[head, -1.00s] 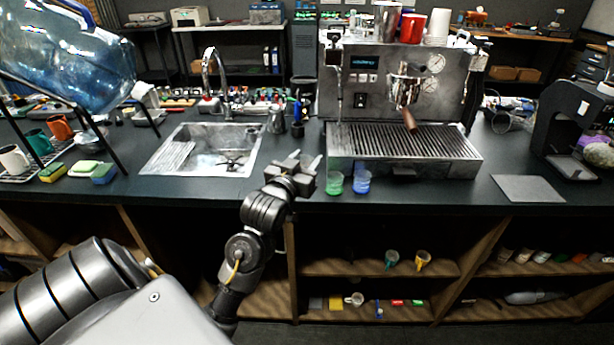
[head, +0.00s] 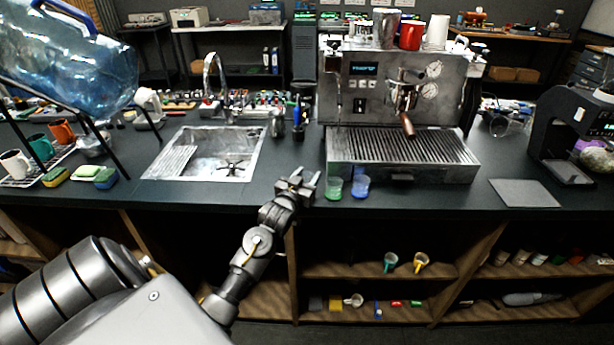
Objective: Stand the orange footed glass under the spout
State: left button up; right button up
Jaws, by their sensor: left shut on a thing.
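I cannot make out an orange footed glass in the head view. My left gripper (head: 303,182) is at the counter's front edge, just left of a small green glass (head: 333,188). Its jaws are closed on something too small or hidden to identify. A blue glass (head: 360,186) stands right of the green one. The espresso machine (head: 370,95) stands behind, with its spout area under the portafilter (head: 405,98) and the wooden handle pointing forward. The drip grate (head: 400,150) below it is bare. My right gripper is not in view.
A sink (head: 205,155) lies left of the machine. A large blue water bottle (head: 75,60) rests on a black stand at the left, near several mugs and sponges. A grey mat (head: 525,193) lies at the right. The counter between sink and machine is mostly clear.

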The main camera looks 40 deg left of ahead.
pick_arm(q)
jog(key=shift+f, duration=0.25)
jog(key=shift+f, duration=0.15)
jog(key=o, duration=1)
jog(key=b+v, duration=0.2)
jog(key=v, duration=1)
